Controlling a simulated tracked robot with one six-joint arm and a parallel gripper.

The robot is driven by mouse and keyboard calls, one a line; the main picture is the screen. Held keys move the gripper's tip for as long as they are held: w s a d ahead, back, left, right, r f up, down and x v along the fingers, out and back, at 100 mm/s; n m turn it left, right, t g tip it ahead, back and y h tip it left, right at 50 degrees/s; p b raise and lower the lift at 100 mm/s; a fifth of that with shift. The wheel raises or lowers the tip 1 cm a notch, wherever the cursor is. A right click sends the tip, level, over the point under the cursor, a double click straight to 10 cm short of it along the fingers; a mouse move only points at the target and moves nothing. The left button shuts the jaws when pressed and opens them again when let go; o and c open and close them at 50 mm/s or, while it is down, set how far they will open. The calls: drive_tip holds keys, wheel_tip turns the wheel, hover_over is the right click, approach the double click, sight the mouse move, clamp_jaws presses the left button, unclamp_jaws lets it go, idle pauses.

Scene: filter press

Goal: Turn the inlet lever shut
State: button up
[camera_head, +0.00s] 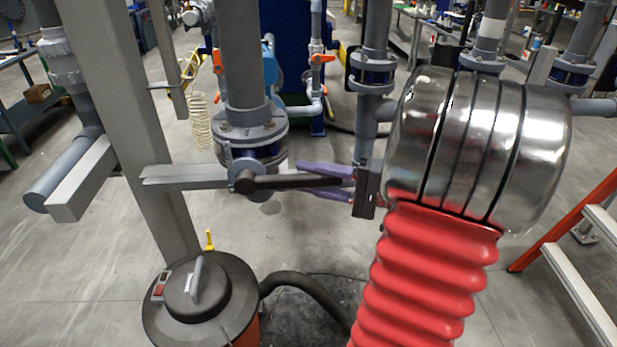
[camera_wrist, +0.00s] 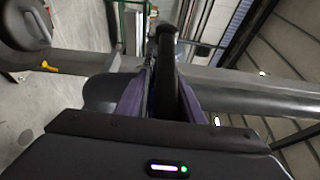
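The inlet lever (camera_head: 283,182) is a dark bar that runs roughly level to the right from a round hub on the flanged valve (camera_head: 255,150) of a grey vertical pipe. My gripper (camera_head: 310,176) has two purple fingers, one on each side of the lever's outer part. In the wrist view the lever (camera_wrist: 165,75) runs away from me between the fingers (camera_wrist: 165,85), which look closed against its sides. The lever's outer end is partly hidden by the fingers and my gripper body.
A grey steel post (camera_head: 160,130) stands left of the valve, and a thinner pipe (camera_head: 376,60) stands behind my gripper. A dark round-lidded drum (camera_head: 225,300) with a hose is on the floor below. An orange ladder (camera_head: 560,225) is at the right.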

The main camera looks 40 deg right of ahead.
drive_tip(key=shift+o, duration=1.3)
drive_tip(key=shift+r, duration=0.1)
drive_tip(key=shift+s+d, duration=0.1)
drive_tip(key=shift+d, duration=0.05)
drive_tip(key=v, duration=1.3)
drive_tip(key=shift+s, duration=0.2)
drive_tip(key=shift+s+d, duration=0.1)
drive_tip(key=shift+d, duration=0.05)
